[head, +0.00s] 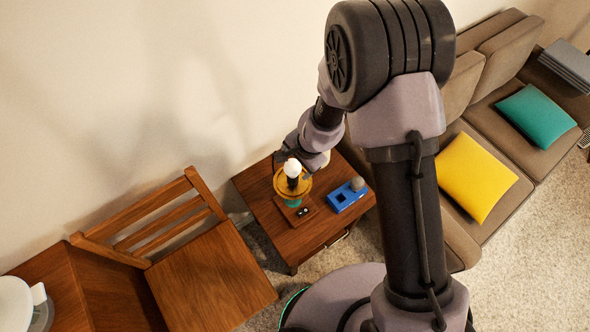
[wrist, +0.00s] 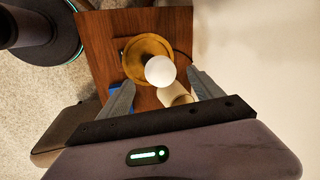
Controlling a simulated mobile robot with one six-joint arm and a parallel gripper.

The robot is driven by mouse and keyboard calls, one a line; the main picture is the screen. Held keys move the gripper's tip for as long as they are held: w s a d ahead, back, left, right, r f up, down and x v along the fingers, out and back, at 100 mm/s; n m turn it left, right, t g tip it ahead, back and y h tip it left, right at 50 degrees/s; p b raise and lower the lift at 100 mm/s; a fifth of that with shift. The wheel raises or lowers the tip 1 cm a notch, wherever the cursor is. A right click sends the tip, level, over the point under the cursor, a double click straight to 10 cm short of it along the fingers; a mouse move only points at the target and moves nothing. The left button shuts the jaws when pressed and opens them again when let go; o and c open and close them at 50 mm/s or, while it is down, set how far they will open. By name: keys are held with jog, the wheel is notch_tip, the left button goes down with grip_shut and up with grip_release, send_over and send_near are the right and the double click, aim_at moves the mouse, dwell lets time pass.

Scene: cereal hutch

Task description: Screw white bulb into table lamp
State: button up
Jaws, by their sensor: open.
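The table lamp (head: 281,190) stands on the small wooden side table, with a round amber disc and a teal part below it. The white bulb (head: 292,168) sits upright at the top of the lamp's dark stem; how far it is screwed in cannot be told. In the wrist view the bulb (wrist: 160,71) shows in front of the amber disc (wrist: 136,66). My gripper (wrist: 159,77) is open, its two fingers apart on either side of the bulb, with no contact visible. In the head view my wrist partly hides the fingers beside the bulb.
A blue holder (head: 343,199) with a grey bulb (head: 357,184) stands right of the lamp on the side table (head: 318,238). A pale cylinder (wrist: 173,95) stands close to the lamp. A wooden chair (head: 205,280) is left, a sofa right, the wall behind.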

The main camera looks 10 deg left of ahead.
aim_at(293, 166)
jog(key=b+x, duration=0.1)
jog(key=x, duration=0.3)
jog(key=shift+f, duration=0.1)
jog(key=c, duration=1.4)
jog(key=shift+m+b, duration=0.4)
jog(key=shift+b, duration=0.05)
jog(key=m+b, duration=0.1)
jog(key=m, duration=0.1)
jog(key=shift+a+m+t+h, duration=0.1)
jog(key=shift+m+t+h, duration=0.2)
jog(key=shift+m+t, duration=0.1)
jog(key=shift+s+m+h+p, duration=0.1)
jog(key=shift+m+h+p, duration=0.3)
jog(key=shift+m, duration=1)
jog(key=shift+m+t+p, duration=0.3)
jog(key=shift+m, duration=0.5)
